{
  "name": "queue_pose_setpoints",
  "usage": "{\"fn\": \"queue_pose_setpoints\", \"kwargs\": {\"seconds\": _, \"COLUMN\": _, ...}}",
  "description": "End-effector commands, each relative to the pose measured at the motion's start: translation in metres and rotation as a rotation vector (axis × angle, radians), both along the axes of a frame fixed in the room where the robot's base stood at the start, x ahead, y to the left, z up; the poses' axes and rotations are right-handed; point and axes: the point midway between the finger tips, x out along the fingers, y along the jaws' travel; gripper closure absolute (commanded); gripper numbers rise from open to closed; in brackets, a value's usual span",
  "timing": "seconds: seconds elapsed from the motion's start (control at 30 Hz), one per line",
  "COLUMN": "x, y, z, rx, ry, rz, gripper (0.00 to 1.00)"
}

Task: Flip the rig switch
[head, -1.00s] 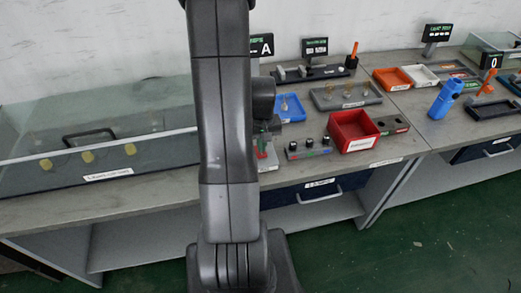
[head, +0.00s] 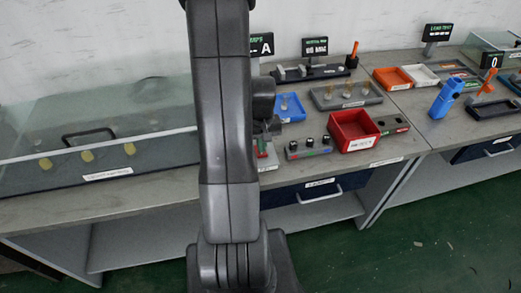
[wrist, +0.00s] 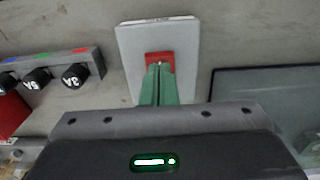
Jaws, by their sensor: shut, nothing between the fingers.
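The rig switch is a red piece (wrist: 158,56) on a pale grey plate (wrist: 187,45) in the wrist view. My gripper (wrist: 159,72) has its green fingers together, with their tips over the red piece; I cannot tell whether they touch it. In the head view, the red switch (head: 262,148) and its plate (head: 268,163) show just right of my arm, which hides part of them. The fingers are mostly hidden there.
A block with black knobs (head: 309,148) stands right of the switch, then a red bin (head: 354,131). A blue tray (head: 290,107) lies behind. A glass-walled tank (head: 95,160) is at left. Bench in front of the switch is narrow.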

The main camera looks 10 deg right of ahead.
Motion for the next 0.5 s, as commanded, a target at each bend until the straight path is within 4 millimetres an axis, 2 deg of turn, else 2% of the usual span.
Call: {"fn": "queue_pose_setpoints", "kwargs": {"seconds": 0.5, "x": -0.0001, "y": 0.0000, "z": -0.0087, "rx": 0.000, "ry": 0.000, "rz": 0.000, "gripper": 1.00}}
